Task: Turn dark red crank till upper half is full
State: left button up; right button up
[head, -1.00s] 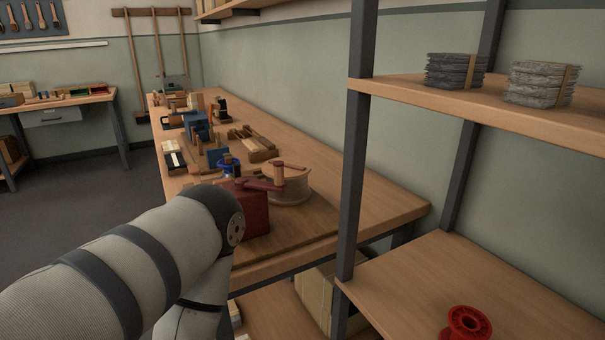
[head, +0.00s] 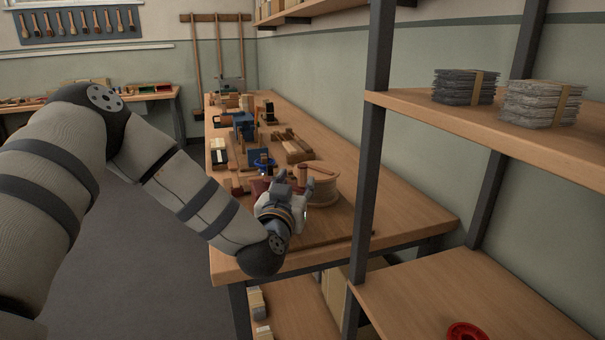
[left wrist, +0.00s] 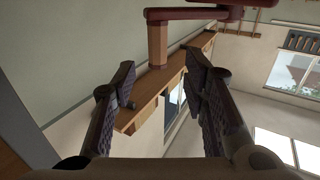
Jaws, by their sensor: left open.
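The dark red crank arm (left wrist: 195,14) crosses the top of the left wrist view, with its wooden handle (left wrist: 157,42) pointing down in the picture. In the head view the handle (head: 303,173) stands up just beyond my left gripper (head: 294,184). Part of the dark red box (head: 258,187) shows behind that gripper; the rest is hidden. In the left wrist view my left gripper (left wrist: 158,75) is open and empty, and the handle lines up with the gap between its fingertips. I cannot tell whether they touch. My right gripper is not in view.
A pale wooden drum (head: 322,192) stands right beside the crank. A shelf post (head: 368,170) rises to the right. The bench's near right part is clear.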

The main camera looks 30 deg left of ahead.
aim_at(301, 177)
pick_arm(q)
jog(key=x, duration=0.2)
jog(key=f+b+x, duration=0.1)
jog(key=x, duration=0.2)
jog(key=shift+w, duration=0.3)
jog(key=shift+w+a+r, duration=0.25)
jog(key=shift+w+r, duration=0.05)
jog(key=shift+w, duration=0.25)
grip_shut()
